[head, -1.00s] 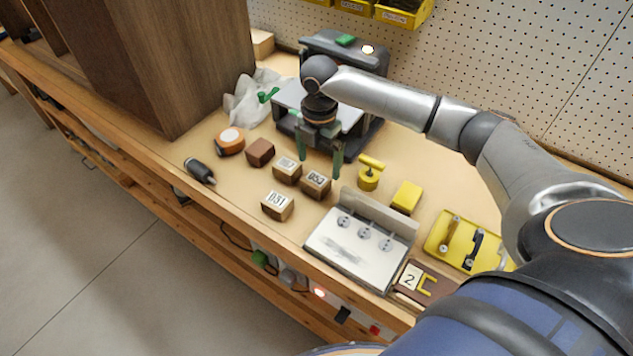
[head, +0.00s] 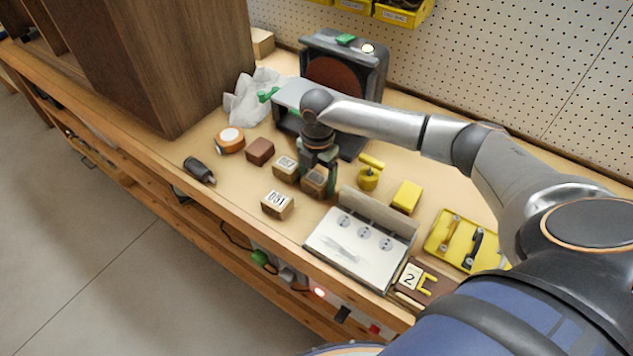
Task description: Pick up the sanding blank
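Small wooden blocks with white number labels stand on the bench. One (head: 314,182) lies at my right gripper (head: 318,176), whose fingers reach down on either side of it and partly hide it. I cannot tell whether the fingers press on it. A second labelled block (head: 285,167) stands just left of it, and a third, marked 051 (head: 277,205), stands nearer the front edge. A plain reddish-brown block (head: 260,151) sits further left. Which block is the sanding blank is not marked. My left gripper is not in view.
A sander with a dark red disc (head: 335,78) stands behind the gripper. A white-topped metal fixture (head: 348,247), a yellow knobbed piece (head: 369,172), a yellow block (head: 407,196) and a yellow tray (head: 440,235) are right. An orange-and-white round item (head: 230,140) and a dark tool (head: 199,170) lie left.

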